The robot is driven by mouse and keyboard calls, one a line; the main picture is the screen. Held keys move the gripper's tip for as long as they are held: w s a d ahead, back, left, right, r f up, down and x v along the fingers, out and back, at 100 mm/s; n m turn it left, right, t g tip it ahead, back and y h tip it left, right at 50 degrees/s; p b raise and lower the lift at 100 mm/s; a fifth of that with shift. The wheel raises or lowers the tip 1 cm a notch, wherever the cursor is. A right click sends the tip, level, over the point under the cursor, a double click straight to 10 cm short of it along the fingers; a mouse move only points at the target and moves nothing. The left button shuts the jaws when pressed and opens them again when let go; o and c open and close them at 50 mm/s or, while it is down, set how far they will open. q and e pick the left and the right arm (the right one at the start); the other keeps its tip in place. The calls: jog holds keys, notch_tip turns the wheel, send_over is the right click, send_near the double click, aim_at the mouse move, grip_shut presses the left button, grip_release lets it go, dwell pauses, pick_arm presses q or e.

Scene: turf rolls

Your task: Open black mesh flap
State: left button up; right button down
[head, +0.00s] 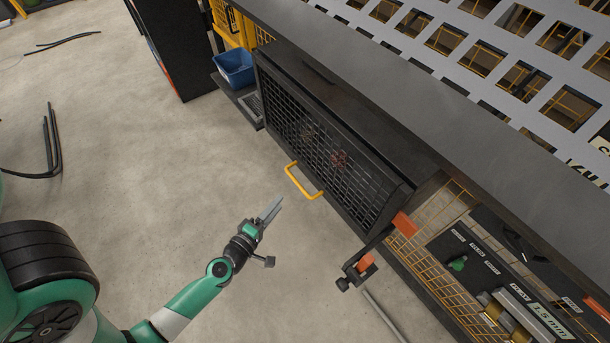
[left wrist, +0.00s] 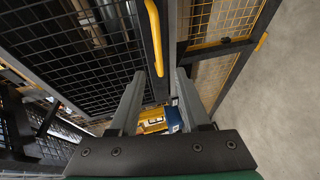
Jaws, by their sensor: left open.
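The black mesh flap (head: 325,145) is a dark-framed grid panel on the front of a black cabinet in the head view. It stands closed or nearly so; I cannot tell exactly. A yellow handle (head: 303,181) sticks out from its lower edge. My left gripper (head: 271,211) is open and empty, a little below and left of the handle, apart from it. In the left wrist view the mesh (left wrist: 75,45) fills the upper left, and the yellow handle (left wrist: 155,40) runs down just ahead of the open fingers (left wrist: 157,85). My right gripper is not in view.
A blue bin (head: 235,68) stands at the cabinet's far end. Orange-and-black brackets (head: 362,265) and yellow wire mesh (head: 432,275) lie to the right of the flap. Black hoses (head: 48,145) lie on the floor at left. The concrete floor (head: 170,150) before the flap is clear.

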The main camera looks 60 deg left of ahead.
aim_at(298, 182)
pick_arm(q)
jog(key=x, duration=1.1)
jog(key=shift+w+d+r, duration=0.1)
jog(key=shift+w+d, duration=0.1)
jog(key=shift+w, duration=0.15)
grip_shut()
dwell(0.8)
